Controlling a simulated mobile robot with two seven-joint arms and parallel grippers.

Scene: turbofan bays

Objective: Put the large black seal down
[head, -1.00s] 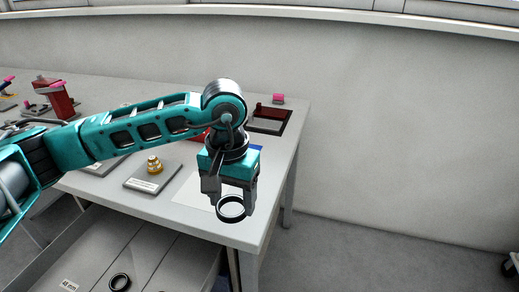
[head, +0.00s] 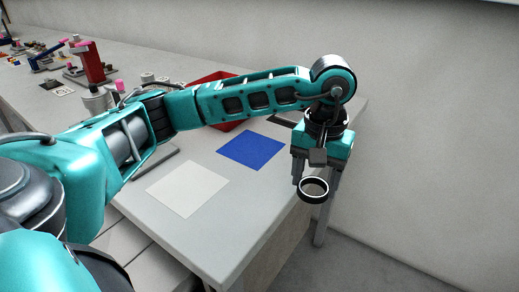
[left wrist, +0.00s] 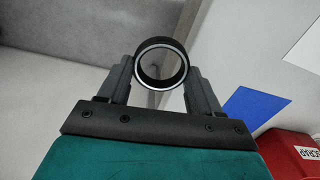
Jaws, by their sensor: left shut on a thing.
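The large black seal (head: 312,200) is a black ring with a pale inner rim. My left gripper (head: 315,183) is shut on it and holds it in the air, by the right edge of the table in the head view. In the left wrist view the seal (left wrist: 161,42) sits between the two finger ends, its opening partly facing the camera. A white square (head: 187,189) and a blue square (head: 251,150) lie flat and bare on the table, left of the gripper. My right gripper is not in view.
A red bin (head: 213,78) stands behind my left arm; its label shows in the left wrist view (left wrist: 306,152). Red and blue fixtures (head: 90,62) and small parts stand far left on the table (head: 230,230). The wall is behind; open floor lies right.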

